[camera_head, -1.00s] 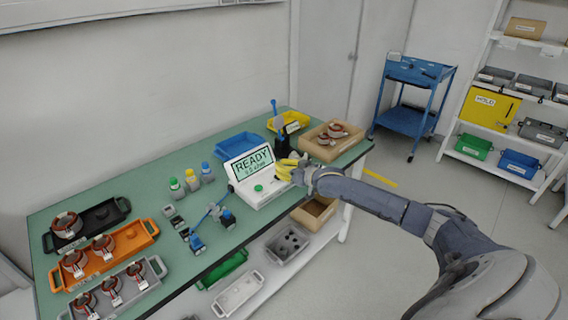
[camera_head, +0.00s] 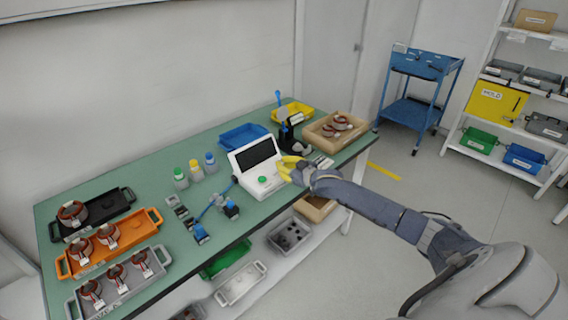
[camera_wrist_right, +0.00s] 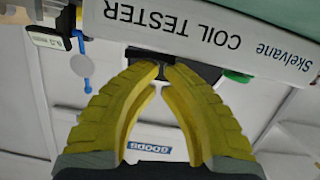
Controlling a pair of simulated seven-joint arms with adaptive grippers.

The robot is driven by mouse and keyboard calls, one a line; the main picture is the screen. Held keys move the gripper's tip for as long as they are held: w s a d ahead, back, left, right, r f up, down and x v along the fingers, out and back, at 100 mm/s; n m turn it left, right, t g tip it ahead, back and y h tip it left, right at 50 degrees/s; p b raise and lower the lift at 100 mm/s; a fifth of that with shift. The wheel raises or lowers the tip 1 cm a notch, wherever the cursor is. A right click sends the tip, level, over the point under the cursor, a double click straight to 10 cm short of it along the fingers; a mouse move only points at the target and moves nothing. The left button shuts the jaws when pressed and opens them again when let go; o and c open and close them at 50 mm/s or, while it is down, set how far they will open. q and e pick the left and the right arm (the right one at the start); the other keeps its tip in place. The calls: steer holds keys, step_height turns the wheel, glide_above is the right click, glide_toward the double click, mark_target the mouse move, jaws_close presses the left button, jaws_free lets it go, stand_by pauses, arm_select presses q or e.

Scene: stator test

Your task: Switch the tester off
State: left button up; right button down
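The white coil tester (camera_head: 250,183) stands near the front edge of the green table. My right gripper (camera_head: 284,166) is at the tester's right side. In the wrist view its yellow fingers (camera_wrist_right: 162,72) come together at the tips, against or just in front of a black part (camera_wrist_right: 150,55) on the tester's edge. Contact is unclear. My left gripper is out of view.
Left of the tester are blue clamps (camera_head: 230,209) on a lead and several capped bottles (camera_head: 196,172). A black stand (camera_head: 285,136) and a cardboard tray (camera_head: 318,135) of coils are behind my gripper. Coil trays (camera_head: 118,243) fill the table's left end.

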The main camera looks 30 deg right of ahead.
steer(key=shift+r, duration=0.5)
steer(key=r, duration=0.3)
steer(key=shift+s+a+r, duration=0.1)
steer(key=shift+s+a, duration=0.1)
steer(key=v, duration=0.9)
steer(key=shift+s, duration=0.3)
steer(key=shift+d, duration=0.1)
